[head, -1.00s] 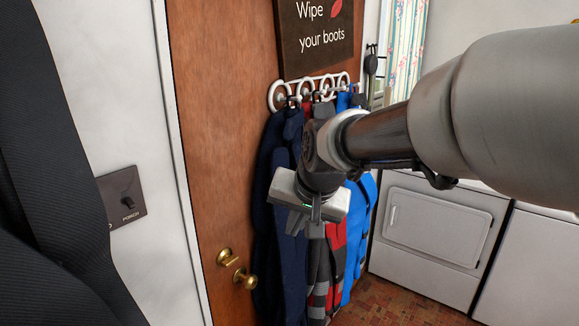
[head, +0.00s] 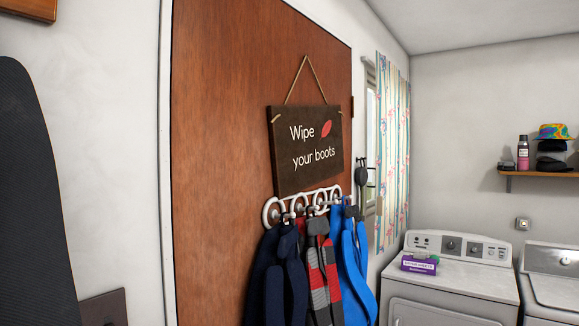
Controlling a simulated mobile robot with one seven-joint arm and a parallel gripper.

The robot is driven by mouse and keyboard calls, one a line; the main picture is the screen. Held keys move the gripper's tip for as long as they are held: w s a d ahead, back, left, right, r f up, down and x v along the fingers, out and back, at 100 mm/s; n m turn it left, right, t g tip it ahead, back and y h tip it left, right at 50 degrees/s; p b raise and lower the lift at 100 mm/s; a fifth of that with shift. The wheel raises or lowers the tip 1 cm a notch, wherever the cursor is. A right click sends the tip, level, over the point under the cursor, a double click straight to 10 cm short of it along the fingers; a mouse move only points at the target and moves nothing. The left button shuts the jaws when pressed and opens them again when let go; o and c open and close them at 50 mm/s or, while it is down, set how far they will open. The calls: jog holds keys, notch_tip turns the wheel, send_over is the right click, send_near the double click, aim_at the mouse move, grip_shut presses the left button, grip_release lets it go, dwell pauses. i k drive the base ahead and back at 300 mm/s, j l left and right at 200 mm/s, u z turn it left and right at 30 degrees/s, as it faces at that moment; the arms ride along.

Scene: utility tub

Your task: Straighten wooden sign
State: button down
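The wooden sign (head: 308,150) hangs on the brown door by a thin cord that rises to a single point above it. It is dark brown, with "Wipe your boots" in white letters and a red leaf shape. I see it at an angle, its left edge leaning slightly. I cannot tell clearly how far it is tilted. Nothing touches its front. My gripper is not in the current view.
A white hook rack (head: 270,212) with dark, red-grey and blue garments (head: 352,262) hangs just below the sign. A curtained window (head: 392,150), a white appliance (head: 455,275) with a purple box (head: 419,263), and a shelf (head: 540,174) are to the right.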

aim_at(306, 140)
jog(key=i+l, duration=0.3)
jog(key=i+l+z, duration=0.1)
jog(key=i+l, duration=0.2)
jog(key=i, duration=0.25)
jog(key=i+l, duration=0.25)
jog(key=i, duration=0.2)
jog(key=i+l, duration=0.25)
jog(key=i, duration=0.15)
jog(key=z, duration=0.05)
